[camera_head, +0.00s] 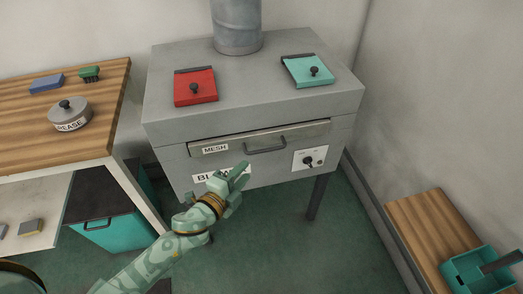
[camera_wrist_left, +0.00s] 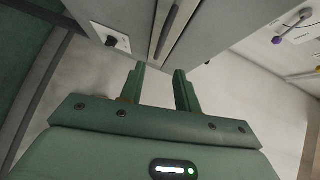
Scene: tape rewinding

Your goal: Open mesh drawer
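The mesh drawer (camera_head: 225,143) is a flat grey front labelled MESH, set in the upper face of the grey metal cabinet (camera_head: 160,105). It appears closed, flush with the cabinet. Its dark bar handle (camera_head: 266,150) is right of the label and also shows in the left wrist view (camera_wrist_left: 170,28). My left gripper (camera_head: 240,170) is in front of the cabinet, just below and left of the handle in the head view. In the left wrist view its two fingers (camera_wrist_left: 160,75) are apart with nothing between them, and the handle lies beyond their tips. My right gripper is not in view.
A red lid (camera_head: 195,88) and a teal lid (camera_head: 307,71) with knobs are on the cabinet top, beside a metal pipe (camera_head: 236,28). A switch panel (camera_head: 309,159) is right of the handle. A wooden table (camera_head: 50,140) stands left. A teal bin (camera_head: 480,268) is lower right.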

